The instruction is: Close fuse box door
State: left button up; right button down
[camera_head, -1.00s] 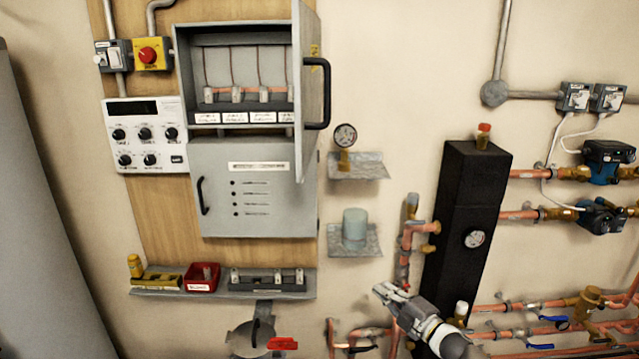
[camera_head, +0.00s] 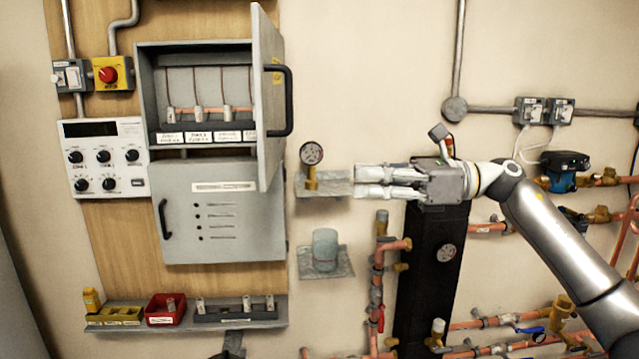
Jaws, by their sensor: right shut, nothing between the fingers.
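The fuse box (camera_head: 143,97) hangs on the wooden board at the upper left, with several fuses showing inside. Its grey door (camera_head: 268,120) is hinged on the box's right side and stands open, swung out from the wall. A black handle (camera_head: 289,100) is on the door's right-facing side. My right gripper (camera_head: 357,183) is shut and empty, its fingers pointing left. In the picture it is to the right of and below the door handle, over the gauge shelf, apart from the door. My left gripper is not in view.
A closed grey cabinet (camera_head: 222,240) is below the fuse box. A pressure gauge (camera_head: 311,154) stands on a small shelf (camera_head: 312,188) between the door and my right gripper. A cup-like cylinder (camera_head: 325,250) is on the shelf below. Copper pipes and a black column (camera_head: 428,290) are at right.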

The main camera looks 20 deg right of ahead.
aim_at(267, 181)
jog(key=p+x, duration=0.2)
jog(key=x, duration=0.4)
jog(key=p+x, duration=0.3)
jog(key=x, duration=0.3)
jog(key=shift+a+r, duration=0.15)
jog(key=shift+r, duration=0.1)
jog(key=shift+w+a+f, duration=0.2)
jog(key=shift+w+a, duration=0.05)
jog(key=shift+a, duration=0.3)
